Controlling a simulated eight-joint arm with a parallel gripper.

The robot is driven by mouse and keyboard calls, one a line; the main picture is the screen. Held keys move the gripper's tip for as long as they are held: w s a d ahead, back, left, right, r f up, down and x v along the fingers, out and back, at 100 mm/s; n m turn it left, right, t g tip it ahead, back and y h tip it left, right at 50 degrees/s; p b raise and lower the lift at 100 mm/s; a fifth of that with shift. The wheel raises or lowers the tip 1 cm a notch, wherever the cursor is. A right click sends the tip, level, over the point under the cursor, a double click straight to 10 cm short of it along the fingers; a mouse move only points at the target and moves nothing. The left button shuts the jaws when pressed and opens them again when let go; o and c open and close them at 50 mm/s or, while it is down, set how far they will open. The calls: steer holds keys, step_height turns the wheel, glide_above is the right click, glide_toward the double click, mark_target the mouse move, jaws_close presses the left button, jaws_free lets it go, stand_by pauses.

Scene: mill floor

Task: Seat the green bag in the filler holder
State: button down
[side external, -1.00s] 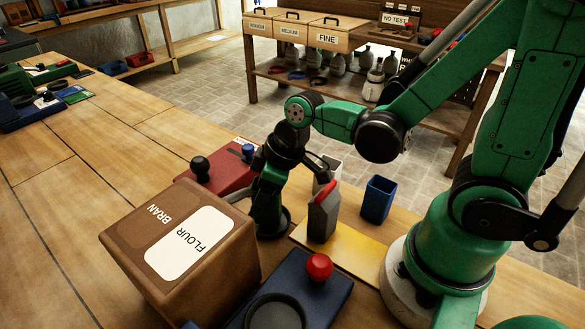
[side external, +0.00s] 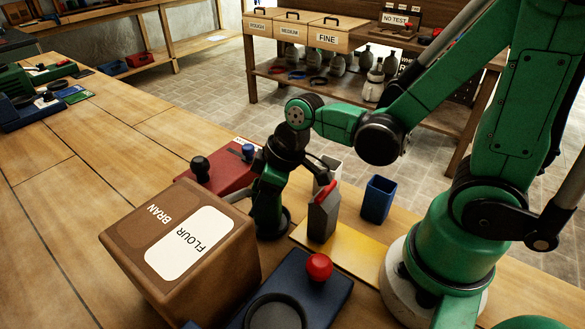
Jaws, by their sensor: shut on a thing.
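My gripper (side external: 323,176) is at the middle of the side external view, small and dark. It is shut on the top of a grey, red-topped pouch (side external: 322,217), which stands close to upright over the near-left part of a yellow mat (side external: 352,250). I cannot tell whether the pouch touches the mat. I cannot pick out a green bag; the green part beside the pouch matches my arm. A dark blue block (side external: 318,292) with a red knob and a round dark recess is in front; I cannot tell whether it is the filler holder.
A brown box (side external: 130,262) marked BRAN and FLOUR stands close on the left. A red block (side external: 222,178) with knobs is behind it.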

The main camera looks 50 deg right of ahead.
steer(key=shift+f, duration=0.45)
steer(key=c, duration=0.6)
jaws_free()
steer(key=shift+r, duration=0.1)
steer(key=v, duration=1.1)
steer(key=m+t, duration=0.1)
steer(key=m, duration=0.1)
steer(key=w+d+m+t+h, duration=0.1)
steer(key=m, duration=0.1)
steer(key=d+m+t+h, duration=0.1)
steer(key=shift+w+d+f+m, duration=0.1)
steer(key=shift+w+f+m, duration=0.2)
steer(key=shift+w+m, duration=0.1)
